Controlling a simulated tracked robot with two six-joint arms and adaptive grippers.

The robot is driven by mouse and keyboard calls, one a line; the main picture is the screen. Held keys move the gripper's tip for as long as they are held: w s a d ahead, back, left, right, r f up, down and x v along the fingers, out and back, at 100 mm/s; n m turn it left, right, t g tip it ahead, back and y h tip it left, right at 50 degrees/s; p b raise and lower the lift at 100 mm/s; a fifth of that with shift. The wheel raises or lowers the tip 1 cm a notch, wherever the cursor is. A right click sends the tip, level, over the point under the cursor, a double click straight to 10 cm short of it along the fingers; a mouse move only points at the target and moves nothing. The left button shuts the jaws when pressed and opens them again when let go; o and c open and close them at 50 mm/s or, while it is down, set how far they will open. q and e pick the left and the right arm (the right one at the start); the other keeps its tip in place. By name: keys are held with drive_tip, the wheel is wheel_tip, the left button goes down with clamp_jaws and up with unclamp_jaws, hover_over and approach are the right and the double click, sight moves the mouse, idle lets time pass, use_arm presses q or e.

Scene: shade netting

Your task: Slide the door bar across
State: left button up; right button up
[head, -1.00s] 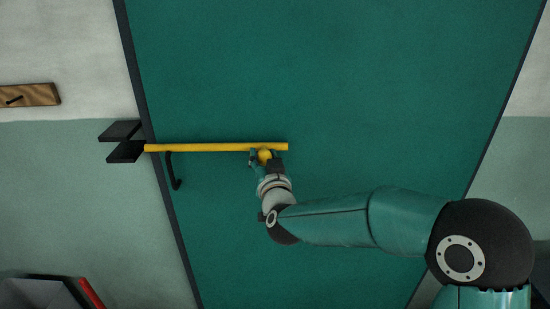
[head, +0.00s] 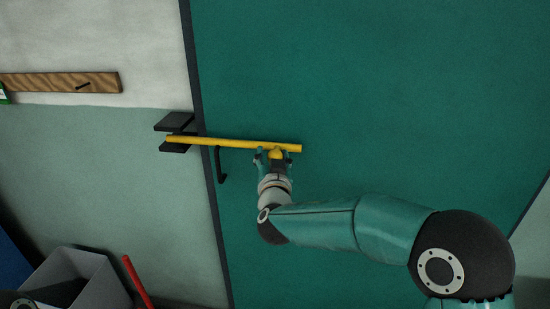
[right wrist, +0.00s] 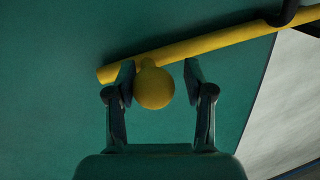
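The yellow door bar (head: 225,143) lies across the left edge of the green door (head: 370,80), tilted slightly down to the right. Its left end sits between the two plates of the black bracket (head: 176,122) on the wall. A round yellow knob (right wrist: 154,88) stands out near the bar's right end. My right gripper (head: 268,155) is at the knob; in the right wrist view its open fingers (right wrist: 159,80) stand either side of it. The left finger is close to the knob, and a gap shows on the right. My left gripper is out of view.
A black hook-shaped handle (head: 220,165) hangs on the door just below the bar. A wooden strip (head: 60,82) is on the wall at left. A grey bin (head: 95,275) and a red bar (head: 138,282) stand low at left.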

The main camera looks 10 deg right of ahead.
drive_tip(key=shift+o, duration=0.5)
drive_tip(key=shift+d, duration=0.1)
drive_tip(key=shift+s, duration=0.15)
drive_tip(key=s+a, duration=0.2)
drive_tip(key=s, duration=0.9)
drive_tip(key=shift+s, duration=0.3)
drive_tip(key=shift+d+f, duration=0.1)
